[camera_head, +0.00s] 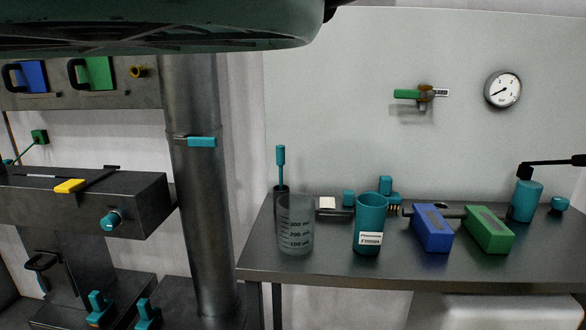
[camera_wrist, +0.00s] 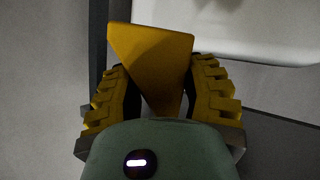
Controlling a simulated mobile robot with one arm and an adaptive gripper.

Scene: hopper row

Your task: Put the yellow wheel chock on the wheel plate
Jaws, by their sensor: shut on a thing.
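The yellow wheel chock (camera_wrist: 155,60) is a wedge held between the two yellow ribbed fingers of my gripper (camera_wrist: 160,90) in the wrist view. My gripper is shut on it, and the chock sticks out beyond the fingertips. The chock and the gripper do not show in the head view. I cannot make out the wheel plate in either view.
A dark metal table (camera_head: 330,266) holds a clear beaker (camera_head: 296,226), a teal cup (camera_head: 370,222), a blue block (camera_head: 432,228) and a green block (camera_head: 488,230). A thick metal column (camera_head: 203,220) stands to its left, beside a dark machine (camera_head: 130,205). My own body covers the top left.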

